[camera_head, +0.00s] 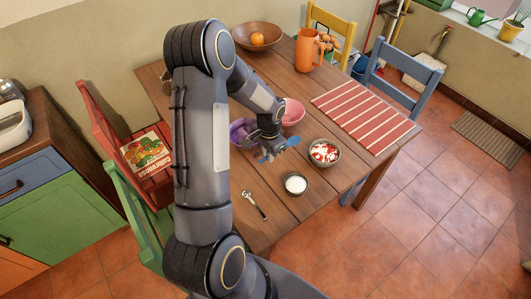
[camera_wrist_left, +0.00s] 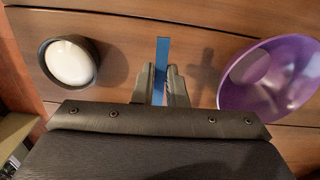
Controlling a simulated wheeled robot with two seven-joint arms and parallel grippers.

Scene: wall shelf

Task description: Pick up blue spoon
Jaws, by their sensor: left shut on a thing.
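The blue spoon (camera_head: 265,159) shows in the head view as small blue parts around my left gripper (camera_head: 276,146), above the wooden table. In the left wrist view the spoon (camera_wrist_left: 162,52) is a narrow blue strip. It stands between the two fingers of my left gripper (camera_wrist_left: 161,85), which are shut on it. Shadows of the gripper and spoon fall on the table to the right in that view. The rest of the spoon is hidden by the gripper. My right gripper is not in view.
A purple bowl (camera_head: 237,132), a pink bowl (camera_head: 293,112), a bowl with red and white food (camera_head: 324,152) and a small dark bowl with white contents (camera_head: 295,184) surround the gripper. A metal spoon (camera_head: 254,205) lies near the table's front. An orange jug (camera_head: 308,50) stands farther back.

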